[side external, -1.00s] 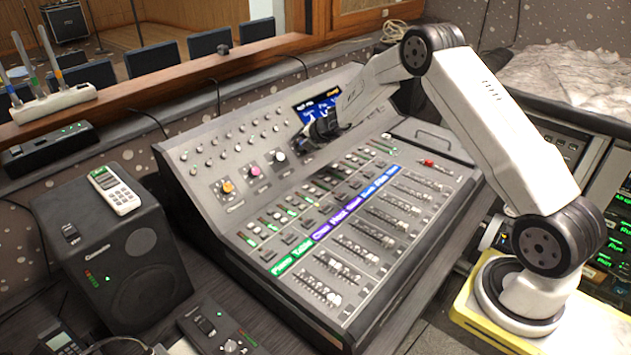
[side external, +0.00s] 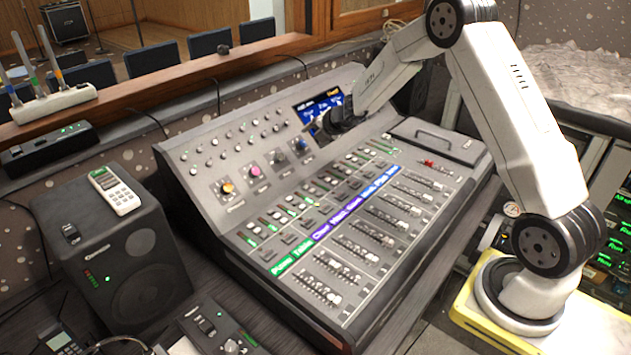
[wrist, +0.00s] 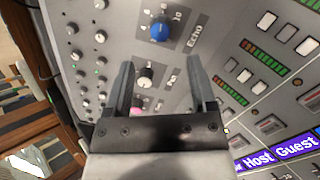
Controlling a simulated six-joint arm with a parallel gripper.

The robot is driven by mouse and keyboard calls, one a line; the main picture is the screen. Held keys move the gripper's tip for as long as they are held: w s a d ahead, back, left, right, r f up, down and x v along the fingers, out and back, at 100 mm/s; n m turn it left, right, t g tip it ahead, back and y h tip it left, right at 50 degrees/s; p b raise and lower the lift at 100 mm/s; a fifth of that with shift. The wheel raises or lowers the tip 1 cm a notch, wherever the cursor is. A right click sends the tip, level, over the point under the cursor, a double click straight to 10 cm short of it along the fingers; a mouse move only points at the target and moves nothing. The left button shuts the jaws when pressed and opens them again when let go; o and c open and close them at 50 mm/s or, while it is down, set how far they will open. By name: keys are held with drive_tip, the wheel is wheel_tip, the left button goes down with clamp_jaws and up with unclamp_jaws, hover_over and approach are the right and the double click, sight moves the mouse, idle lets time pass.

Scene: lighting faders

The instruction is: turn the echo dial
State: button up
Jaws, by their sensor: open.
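The echo dial is a blue knob (wrist: 160,30) beside the printed word Echo in the wrist view. It lies beyond my fingertips, near the top of that picture. In the side external view the blue knob (side external: 301,146) is at the right end of the row of coloured knobs, just left of my gripper (side external: 328,126). In the wrist view my gripper (wrist: 160,62) is open and empty, its two fingers apart above the panel. A white knob (wrist: 147,77) shows between the fingers, and no contact with it is visible.
A pink knob (wrist: 136,109) lies close to the gripper's base in the wrist view. The orange knob (side external: 227,187) is at the row's left end. Small knobs (wrist: 76,56) fill the panel beside the row. A lit screen (side external: 318,104) is close behind my gripper. Faders (side external: 330,280) cover the front.

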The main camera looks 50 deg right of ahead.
drive_tip(key=shift+s+r, duration=0.45)
drive_tip(key=shift+s, duration=0.05)
drive_tip(key=shift+a, duration=0.1)
drive_tip(key=s+a+r+n+g+y, duration=0.1)
drive_tip(key=s+a+n+g, duration=0.1)
drive_tip(key=s+a+n, duration=0.75)
drive_tip(key=s+a+r+n+g+y, duration=0.15)
drive_tip(key=a+n, duration=0.25)
drive_tip(key=n, duration=1)
drive_tip(key=s+a+n+g+h, duration=0.1)
drive_tip(key=s+a+n, duration=0.1)
drive_tip(key=s+n, duration=0.6)
drive_tip(key=s+a+n+g, duration=0.2)
drive_tip(key=s+n, duration=0.7)
drive_tip(key=n, duration=0.9)
drive_tip(key=shift+s+a+f+h, duration=0.25)
drive_tip(key=shift+a+f+h, duration=0.1)
drive_tip(key=shift+a, duration=0.25)
